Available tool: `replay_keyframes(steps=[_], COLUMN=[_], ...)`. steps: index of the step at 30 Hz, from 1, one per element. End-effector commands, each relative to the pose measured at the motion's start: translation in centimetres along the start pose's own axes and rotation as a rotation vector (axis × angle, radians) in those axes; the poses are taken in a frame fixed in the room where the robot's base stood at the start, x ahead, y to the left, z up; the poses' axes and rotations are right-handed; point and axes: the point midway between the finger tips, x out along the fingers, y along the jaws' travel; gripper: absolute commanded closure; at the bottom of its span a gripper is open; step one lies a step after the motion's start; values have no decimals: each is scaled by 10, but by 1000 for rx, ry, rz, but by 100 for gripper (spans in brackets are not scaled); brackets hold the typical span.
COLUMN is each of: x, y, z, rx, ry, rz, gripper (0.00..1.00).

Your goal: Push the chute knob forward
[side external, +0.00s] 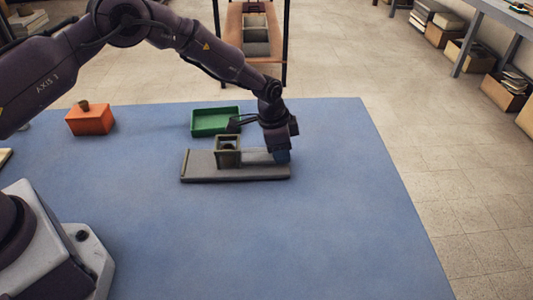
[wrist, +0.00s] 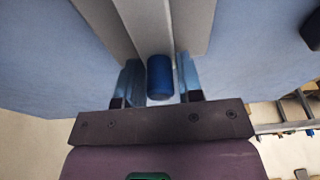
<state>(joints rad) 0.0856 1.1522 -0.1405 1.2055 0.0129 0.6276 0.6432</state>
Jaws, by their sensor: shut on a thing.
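The chute is a flat grey channel (side external: 200,168) lying on the blue-covered table, with a small olive upright frame (side external: 228,151) standing over its middle. Something dark sits inside the frame; I cannot tell what it is. My gripper (side external: 282,157) points down at the chute's right end. In the wrist view, the blue cylindrical knob (wrist: 160,78) stands at the channel's slot, between the two bluish fingers of my gripper (wrist: 160,70). The fingers are shut on the knob. In the side view, the knob is hard to tell from the blue fingertips.
A green open tray (side external: 215,133) lies just behind the chute. An orange box (side external: 90,120) with a small brown knob on top stands at the back left. The blue table (side external: 330,240) is clear in front and to the right.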

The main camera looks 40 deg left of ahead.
Motion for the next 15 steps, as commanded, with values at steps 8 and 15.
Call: replay_keyframes(steps=[8, 15], x=[-2, -5], y=[0, 0], z=[11, 23], rx=[-1, -1], ry=[-1, -1], rz=[1, 1], gripper=[79, 79])
